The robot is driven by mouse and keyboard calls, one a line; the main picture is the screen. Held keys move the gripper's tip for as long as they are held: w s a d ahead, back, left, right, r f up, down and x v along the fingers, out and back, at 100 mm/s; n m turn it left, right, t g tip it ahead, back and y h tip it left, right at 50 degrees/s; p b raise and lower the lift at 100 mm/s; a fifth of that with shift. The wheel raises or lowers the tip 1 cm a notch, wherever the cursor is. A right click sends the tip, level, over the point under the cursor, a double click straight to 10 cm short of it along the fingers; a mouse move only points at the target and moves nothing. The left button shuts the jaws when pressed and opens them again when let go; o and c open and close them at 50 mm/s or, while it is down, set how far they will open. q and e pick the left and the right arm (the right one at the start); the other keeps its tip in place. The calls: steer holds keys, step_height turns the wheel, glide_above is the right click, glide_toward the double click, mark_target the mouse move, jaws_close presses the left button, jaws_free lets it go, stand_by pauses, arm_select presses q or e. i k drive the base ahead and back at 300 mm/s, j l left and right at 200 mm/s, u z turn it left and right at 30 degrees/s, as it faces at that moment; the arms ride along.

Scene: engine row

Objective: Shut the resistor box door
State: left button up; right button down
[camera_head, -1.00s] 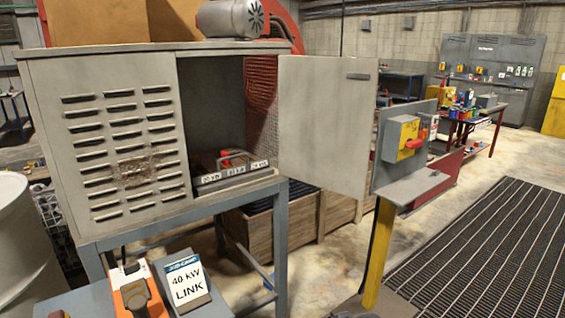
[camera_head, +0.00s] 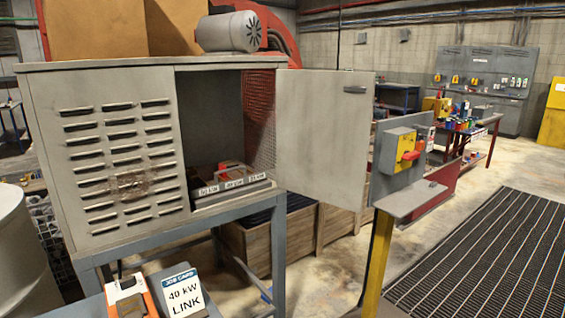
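The resistor box (camera_head: 122,165) is a grey cabinet on a blue-grey stand, with a louvred panel on its left half. Its door (camera_head: 318,138) stands wide open, swung out to the right from the opening's right edge. A dark handle (camera_head: 355,90) is near the door's upper far corner. Inside the opening sits a unit (camera_head: 232,184) with white labels, one reading 40 kW, and a red part on top. Neither of my grippers shows in the head view.
A yellow post (camera_head: 377,262) carries a grey shelf and a yellow switch box (camera_head: 397,150) with a red handle, right of the door. A job card (camera_head: 183,295) reading 40 kW LINK is at the bottom. A wooden crate (camera_head: 300,235) stands behind. A floor grating (camera_head: 485,265) lies right.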

mark_target(323, 129)
steer(key=l+u, duration=0.1)
steer(key=u, duration=0.4)
steer(key=i+l+u, duration=0.1)
steer(key=u, duration=0.4)
steer(key=l+u, duration=0.25)
steer(key=l, duration=0.35)
steer(key=l+u, duration=0.3)
steer(key=l, duration=0.3)
steer(key=k+l+u, duration=0.1)
steer(key=l+u, duration=0.15)
steer(key=l, duration=0.3)
steer(key=k+l+u, duration=0.1)
steer(key=l+u, duration=0.15)
steer(key=l, duration=0.35)
steer(key=k+l, duration=0.1)
steer(key=l, duration=0.3)
steer(key=k+l, duration=0.15)
steer(key=l, duration=0.3)
steer(key=k+l+u, duration=0.1)
steer(key=l, duration=0.3)
steer(key=k+l, duration=0.1)
steer(key=l, duration=0.3)
steer(key=k+l, duration=0.15)
steer(key=l, duration=0.25)
steer(key=k+l, duration=0.1)
steer(key=l, duration=0.3)
steer(key=u, duration=0.05)
